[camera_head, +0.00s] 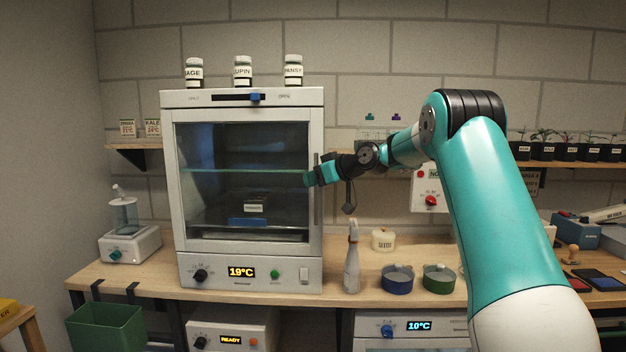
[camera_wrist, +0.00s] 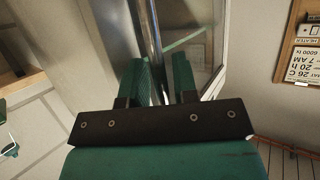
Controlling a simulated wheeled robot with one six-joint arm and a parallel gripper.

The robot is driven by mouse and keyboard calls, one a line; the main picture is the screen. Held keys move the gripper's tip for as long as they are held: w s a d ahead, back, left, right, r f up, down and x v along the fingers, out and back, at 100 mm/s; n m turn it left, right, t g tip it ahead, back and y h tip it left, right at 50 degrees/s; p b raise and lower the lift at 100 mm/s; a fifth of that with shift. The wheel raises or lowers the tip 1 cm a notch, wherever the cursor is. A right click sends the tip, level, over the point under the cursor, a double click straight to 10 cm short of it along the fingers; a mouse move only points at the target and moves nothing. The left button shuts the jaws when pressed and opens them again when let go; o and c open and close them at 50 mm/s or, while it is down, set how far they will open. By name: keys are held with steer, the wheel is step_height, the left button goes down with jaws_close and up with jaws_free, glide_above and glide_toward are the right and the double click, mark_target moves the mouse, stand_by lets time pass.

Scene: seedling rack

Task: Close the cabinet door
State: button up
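The white cabinet (camera_head: 240,98) stands on the bench, left of centre in the head view. Its glass door (camera_head: 240,150) lies across the front and looks shut or nearly shut; I cannot tell whether a small gap is left. The upright metal handle (camera_head: 318,205) is on the door's right side; it also shows in the wrist view (camera_wrist: 147,30). My gripper (camera_head: 308,180) is at the handle. In the wrist view my gripper (camera_wrist: 162,75) has one finger on each side of the bar, with some space beside the right finger, so it looks open around it.
A spray bottle (camera_head: 352,265), a blue dish (camera_head: 397,280) and a green dish (camera_head: 438,279) stand on the bench right of the cabinet. Several labelled jars (camera_head: 243,71) stand on the cabinet's top. A green bin (camera_head: 105,328) hangs at the left front.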

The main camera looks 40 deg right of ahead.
steer(key=shift+d, duration=0.3)
steer(key=b+v, duration=0.4)
steer(key=v, duration=1.3)
steer(key=shift+s+a, duration=0.15)
